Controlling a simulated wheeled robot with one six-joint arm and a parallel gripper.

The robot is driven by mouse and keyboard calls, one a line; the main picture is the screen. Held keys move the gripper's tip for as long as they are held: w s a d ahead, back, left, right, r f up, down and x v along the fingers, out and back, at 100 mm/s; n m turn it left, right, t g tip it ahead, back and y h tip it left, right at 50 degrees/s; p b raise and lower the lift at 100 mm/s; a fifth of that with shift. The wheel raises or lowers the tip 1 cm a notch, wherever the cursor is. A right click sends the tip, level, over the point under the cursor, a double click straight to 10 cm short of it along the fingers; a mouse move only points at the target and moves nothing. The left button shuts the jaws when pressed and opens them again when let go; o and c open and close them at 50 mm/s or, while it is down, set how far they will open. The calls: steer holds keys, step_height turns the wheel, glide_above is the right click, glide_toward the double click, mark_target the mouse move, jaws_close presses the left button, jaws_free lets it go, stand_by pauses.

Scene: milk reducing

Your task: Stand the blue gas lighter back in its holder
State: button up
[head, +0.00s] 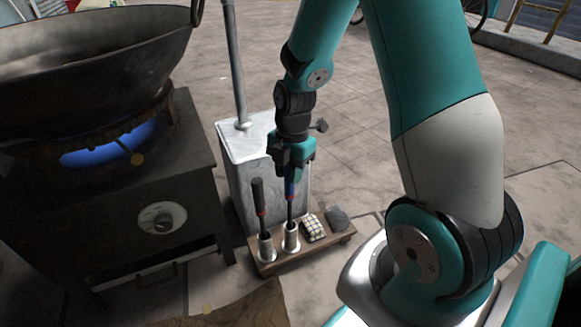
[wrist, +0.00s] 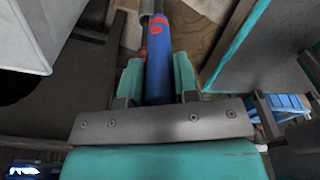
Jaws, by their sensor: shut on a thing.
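My gripper (head: 291,178) is shut on the blue gas lighter (head: 290,188), and points down over the small wooden rack. The lighter is upright, with its thin dark rod hanging below the blue handle. The rod's lower end meets the mouth of the right metal cup (head: 291,240), the holder; how deep it sits inside is hidden. In the wrist view, the blue handle (wrist: 159,68) with its red mark lies between the two teal fingers of my gripper (wrist: 158,80).
A black-handled tool (head: 258,196) stands in the left metal cup (head: 266,247). The wooden rack (head: 325,245) also bears a pale gridded block (head: 313,228) and a dark pad (head: 338,219). A metal box (head: 250,145) stands behind. A lit stove (head: 110,235) with a large pan (head: 90,60) is left.

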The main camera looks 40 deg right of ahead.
steer(key=shift+f, duration=0.15)
steer(key=o, duration=1)
step_height(320, 180, up, 17)
steer(key=d+p, duration=0.2)
steer(key=p, duration=0.8)
steer(key=shift+w+r, duration=0.2)
step_height(320, 180, up, 9)
steer(key=d+p, duration=0.1)
steer(key=p, duration=0.8)
steer(key=shift+w, duration=0.1)
